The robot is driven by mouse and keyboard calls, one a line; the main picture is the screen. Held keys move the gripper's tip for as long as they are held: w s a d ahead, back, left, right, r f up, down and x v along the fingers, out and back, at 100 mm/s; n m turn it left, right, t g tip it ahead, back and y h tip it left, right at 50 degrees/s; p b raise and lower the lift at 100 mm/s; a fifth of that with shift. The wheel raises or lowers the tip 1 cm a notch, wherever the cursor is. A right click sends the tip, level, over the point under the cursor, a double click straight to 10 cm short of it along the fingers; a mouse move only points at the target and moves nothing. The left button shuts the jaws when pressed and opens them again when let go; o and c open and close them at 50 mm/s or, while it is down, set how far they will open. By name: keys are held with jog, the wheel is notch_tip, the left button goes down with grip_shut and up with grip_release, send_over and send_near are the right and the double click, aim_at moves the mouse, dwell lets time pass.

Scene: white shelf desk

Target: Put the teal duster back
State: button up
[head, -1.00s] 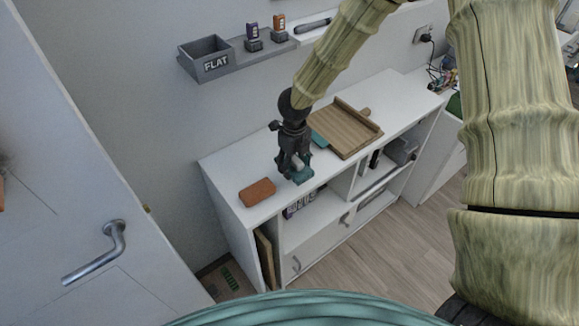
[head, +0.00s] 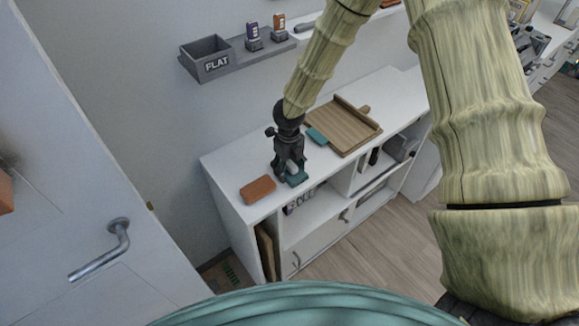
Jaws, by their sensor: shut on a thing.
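The teal duster (head: 298,179) is a small teal block at the front part of the white desk top. My gripper (head: 289,175) points down and is shut on it; the fingers hide part of the block. The duster is at or just above the desk top; I cannot tell whether it touches. A second teal piece (head: 317,136) lies at the left edge of the wooden tray (head: 345,125), behind and to the right of my gripper.
An orange-brown block (head: 258,189) lies on the white desk (head: 226,169) to the left of my gripper. A grey bin marked FLAT (head: 206,62) and small boxes stand on the wall shelf above.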

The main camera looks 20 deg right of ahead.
aim_at(290, 162)
jog(key=o, duration=1.2)
jog(key=shift+c, duration=0.2)
notch_tip(290, 162, up, 12)
jog(key=shift+r+b, duration=0.15)
jog(key=shift+b, duration=0.8)
jog(key=shift+d, duration=0.1)
